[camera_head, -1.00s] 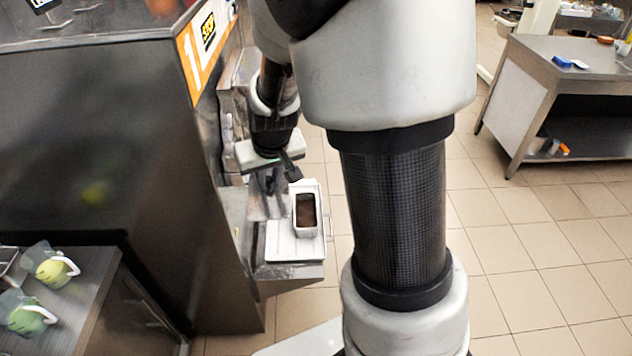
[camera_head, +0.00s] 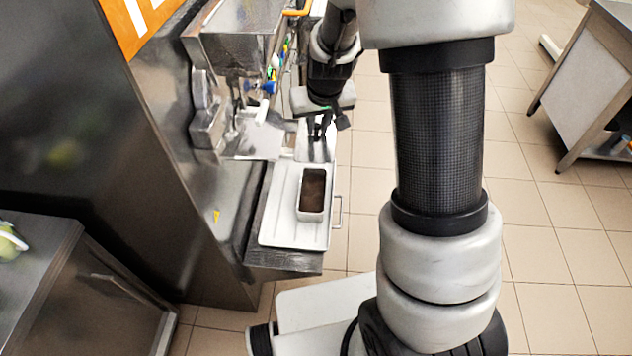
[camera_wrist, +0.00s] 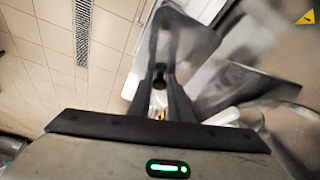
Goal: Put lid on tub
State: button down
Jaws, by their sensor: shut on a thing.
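The tub (camera_head: 310,214) is a small white rectangular container, open on top, with dark brown contents. It stands upright on a white tray in the head view. My gripper (camera_head: 319,133) is beyond the tub, above the far end of the tray, pointing down and apart from the tub. It is shut on a thin, pale, see-through piece, which looks like the lid (camera_head: 328,150). In the wrist view the lid (camera_wrist: 188,38) is a blurred, smoky sheet beyond my fingers (camera_wrist: 160,72). Its exact edges cannot be made out. The tub is not clearly visible in the wrist view.
The white tray (camera_head: 282,236) lies on a narrow metal shelf at the front of the batch freezer (camera_head: 120,130). A metal spout part (camera_head: 209,126) juts out left of my gripper. A steel table (camera_head: 590,90) stands at the far right. Tiled floor right of the shelf is clear.

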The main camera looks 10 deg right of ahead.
jog(key=s+f+b+x, duration=0.1)
jog(key=s+b+x, duration=0.1)
jog(key=b+x, duration=0.7)
jog(key=s+f+b+x, duration=0.1)
jog(key=s+b+x, duration=0.2)
jog(key=b+x, duration=0.6)
jog(key=shift+s+b+x, duration=0.25)
jog(key=shift+b+x, duration=0.05)
jog(key=shift+x, duration=7.05)
jog(key=shift+s+d+f+b, duration=0.1)
jog(key=shift+d+f+b, duration=0.1)
jog(key=shift+f+b, duration=0.35)
jog(key=c, duration=1.5)
grip_release()
jog(key=shift+r, duration=0.15)
jog(key=shift+o, duration=0.6)
jog(key=o, duration=0.5)
jog(key=shift+c, duration=0.2)
jog(key=shift+r, duration=0.15)
notch_tip(320, 180, up, 7)
jog(key=p, duration=0.4)
